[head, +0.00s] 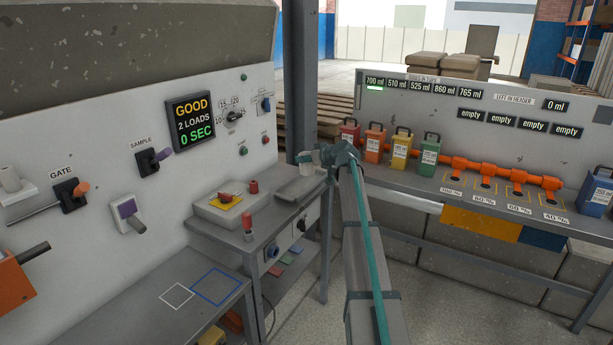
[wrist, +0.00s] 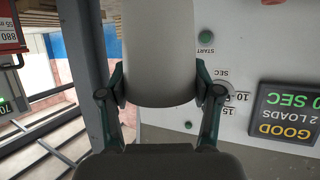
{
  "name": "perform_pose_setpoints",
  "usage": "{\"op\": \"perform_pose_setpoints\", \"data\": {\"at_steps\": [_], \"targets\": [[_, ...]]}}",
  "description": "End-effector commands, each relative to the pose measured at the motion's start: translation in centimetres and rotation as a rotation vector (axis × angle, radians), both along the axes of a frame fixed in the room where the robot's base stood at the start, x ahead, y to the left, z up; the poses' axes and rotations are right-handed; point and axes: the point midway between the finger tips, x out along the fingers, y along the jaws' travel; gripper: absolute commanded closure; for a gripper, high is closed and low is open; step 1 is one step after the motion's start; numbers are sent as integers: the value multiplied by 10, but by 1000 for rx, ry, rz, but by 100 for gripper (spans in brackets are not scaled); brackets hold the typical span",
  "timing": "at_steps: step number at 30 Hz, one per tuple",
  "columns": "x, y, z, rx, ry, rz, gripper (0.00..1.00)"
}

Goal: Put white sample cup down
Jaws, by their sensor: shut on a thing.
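The white sample cup (wrist: 159,45) fills the upper middle of the wrist view. My gripper (wrist: 160,85) is shut on it, with one dark green finger against each side. In the head view, the small pale cup (head: 306,165) shows at the end of my arm, left of my gripper (head: 325,157). It is up in front of the panel's right end, near the back of the grey side bench (head: 235,235). The cup's inside and any contents are hidden. I cannot tell its exact height above the bench.
A grey tray (head: 300,188) lies at the bench's back right. A scale-like box with a yellow pad (head: 230,203) and a red-topped post (head: 248,228) stand nearer. The lower table (head: 150,305) has bare white and blue outlined squares. Coloured canisters (head: 400,150) stand on the right bench.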

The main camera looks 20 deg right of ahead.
Motion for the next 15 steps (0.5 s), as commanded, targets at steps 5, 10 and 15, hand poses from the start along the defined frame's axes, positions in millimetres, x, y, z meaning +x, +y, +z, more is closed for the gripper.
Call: {"op": "perform_pose_setpoints", "data": {"at_steps": [5, 10, 15], "targets": [[45, -12, -16, 2, 1, -1, 76], [74, -19, -41, 3, 3, 0, 76], [91, -23, -65, 2, 0, -1, 76]]}}
